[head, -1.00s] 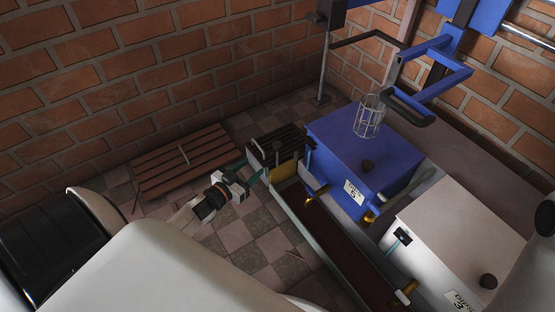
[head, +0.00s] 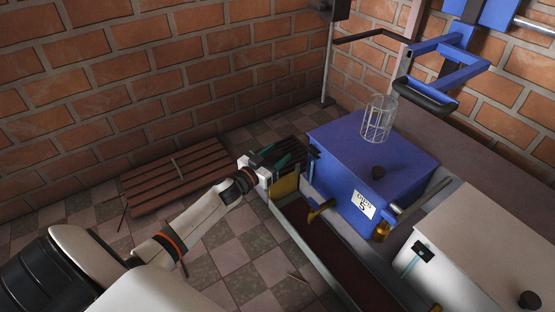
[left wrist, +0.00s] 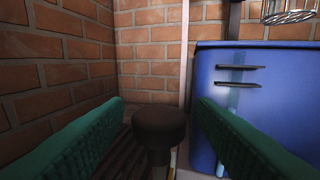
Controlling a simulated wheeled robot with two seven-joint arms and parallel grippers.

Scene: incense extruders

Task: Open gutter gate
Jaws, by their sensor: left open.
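The gutter gate is a yellow plate (head: 284,186) at the far end of a long gutter (head: 298,228) with a dark red-brown bed. Its dark round knob (left wrist: 160,122) shows in the left wrist view. My left gripper (head: 277,157) is at the gate's top in the head view and partly covers it. In the left wrist view, its teal fingers (left wrist: 160,100) are open, one on each side of the knob, with gaps on both sides. The knob is hidden in the head view. My right gripper is out of view.
A blue box (head: 340,180) with a label and knob stands right of the gutter, with a wire basket (head: 377,120) on top. A white box (head: 480,245) is nearer. Brick walls close the back. A slatted wooden grate (head: 160,180) lies on the checkered floor.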

